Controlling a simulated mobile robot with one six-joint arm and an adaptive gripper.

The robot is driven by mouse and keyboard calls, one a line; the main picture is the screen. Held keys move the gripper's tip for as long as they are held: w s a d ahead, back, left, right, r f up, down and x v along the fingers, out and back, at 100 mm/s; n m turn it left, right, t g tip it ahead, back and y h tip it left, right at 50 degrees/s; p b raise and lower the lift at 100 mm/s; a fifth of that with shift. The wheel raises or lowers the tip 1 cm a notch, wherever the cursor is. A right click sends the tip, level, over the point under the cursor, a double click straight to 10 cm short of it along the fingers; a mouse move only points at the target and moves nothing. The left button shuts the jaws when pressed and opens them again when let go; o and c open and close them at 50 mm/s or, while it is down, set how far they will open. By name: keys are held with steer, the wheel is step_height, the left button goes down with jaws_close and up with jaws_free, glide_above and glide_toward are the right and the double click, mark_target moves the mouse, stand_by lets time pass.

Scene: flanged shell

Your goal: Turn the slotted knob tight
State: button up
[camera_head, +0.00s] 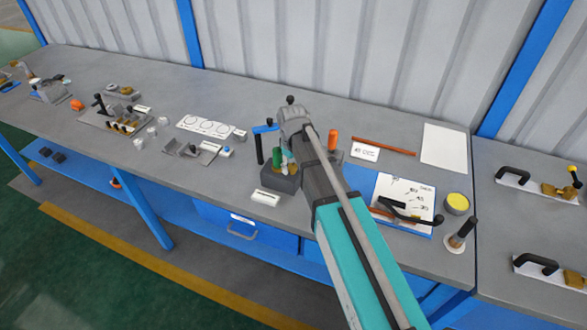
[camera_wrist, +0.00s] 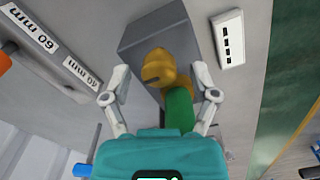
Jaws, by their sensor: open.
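Gaps show between the fingers and this part. A green cylindrical part (camera_wrist: 180,108) adjoins it, partly hidden by my teal gripper body. Both are in front of a grey block (camera_wrist: 140,35). In the head view the grey block (camera_head: 276,180) stands on the bench below my arm's end, with the green part (camera_head: 283,158) on it; my wrist hides much of this spot.
A label plate with dark slots (camera_wrist: 229,38) lies beside the block. An orange-capped post (camera_head: 333,139) and a blue-armed stand (camera_head: 264,130) flank my wrist. A blue board with white sheet (camera_head: 405,190) lies to the right. The bench's front edge is close to the block.

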steer(key=shift+f, duration=0.1)
steer(key=shift+c, duration=0.2)
jaws_close()
steer(key=shift+d, duration=0.15)
steer(key=shift+m, duration=0.4)
steer(key=m, duration=0.4)
steer(key=shift+a+m, duration=0.2)
steer(key=shift+m, duration=0.2)
steer(key=m, duration=0.6)
steer(key=shift+m, duration=0.3)
